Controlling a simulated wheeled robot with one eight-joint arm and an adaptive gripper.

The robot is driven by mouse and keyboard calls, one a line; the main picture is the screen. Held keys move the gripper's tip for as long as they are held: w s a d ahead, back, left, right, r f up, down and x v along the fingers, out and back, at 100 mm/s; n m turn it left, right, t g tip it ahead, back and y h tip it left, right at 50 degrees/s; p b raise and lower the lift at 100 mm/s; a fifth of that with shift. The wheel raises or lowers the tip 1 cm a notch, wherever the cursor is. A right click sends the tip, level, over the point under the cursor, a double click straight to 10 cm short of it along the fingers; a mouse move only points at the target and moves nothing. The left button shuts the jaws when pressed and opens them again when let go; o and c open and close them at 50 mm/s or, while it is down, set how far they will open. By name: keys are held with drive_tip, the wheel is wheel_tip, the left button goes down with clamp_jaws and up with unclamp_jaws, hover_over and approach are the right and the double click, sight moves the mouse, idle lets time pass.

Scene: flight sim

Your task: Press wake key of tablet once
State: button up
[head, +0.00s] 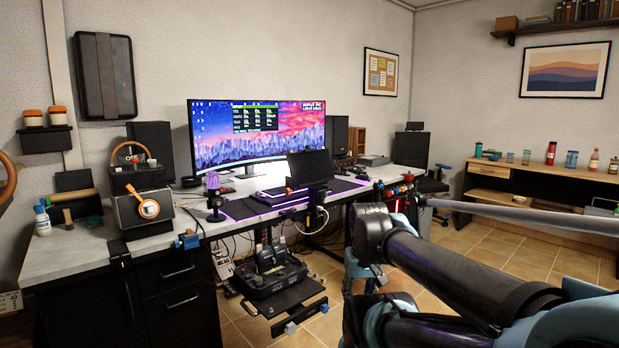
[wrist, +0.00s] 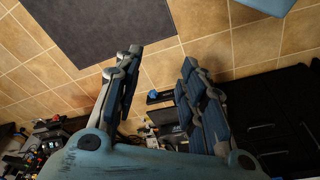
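A dark, blank tablet-like screen (head: 311,167) stands at the front edge of the desk in the head view, in front of the wide monitor. I take it for the tablet. Its wake key is too small to make out. My gripper (wrist: 162,58) shows in the wrist view with its two blue-grey fingers spread apart and nothing between them. It is over tiled floor, away from the desk. I cannot surely tell the tablet in the wrist view.
The desk (head: 85,255) holds a lit curved monitor (head: 250,132), a purple microphone (head: 213,190) and speakers. A pull-out shelf with a black device (head: 272,280) sits below. Floor shows between.

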drive_tip(key=shift+w+f, duration=0.2)
drive_tip(key=shift+w, duration=0.25)
drive_tip(key=shift+c, duration=0.4)
clamp_jaws()
idle(0.8)
